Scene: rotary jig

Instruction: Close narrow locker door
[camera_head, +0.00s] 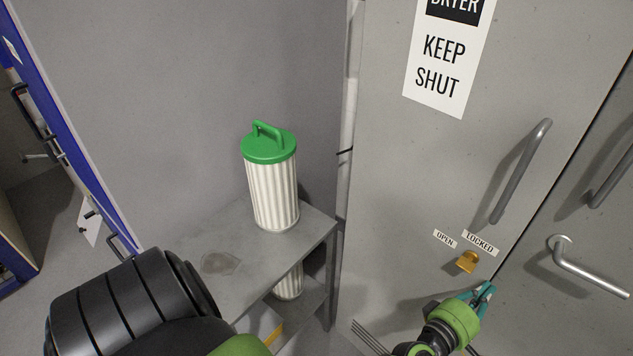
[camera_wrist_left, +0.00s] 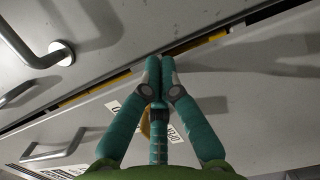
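The narrow grey locker door (camera_head: 400,180) carries a "KEEP SHUT" sign (camera_head: 445,60), a grey bar handle (camera_head: 522,172) and a brass latch knob (camera_head: 468,262) by "OPEN" and "LOCKED" labels. A dark gap runs along its right edge; whether it sits flush, I cannot tell. My left gripper (camera_head: 485,291) is just below the knob, near that edge. In the left wrist view, its teal fingertips (camera_wrist_left: 160,65) are together with nothing visible between them, close to the gap; contact is unclear. The knob is mostly hidden behind the fingers there. My right gripper is not in view.
A grey panel with a lever handle (camera_head: 588,268) adjoins on the right. Left of the door, a grey shelf stand (camera_head: 222,282) holds a white ribbed canister with green lid (camera_head: 272,180). A blue-edged frame (camera_head: 72,165) stands at far left.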

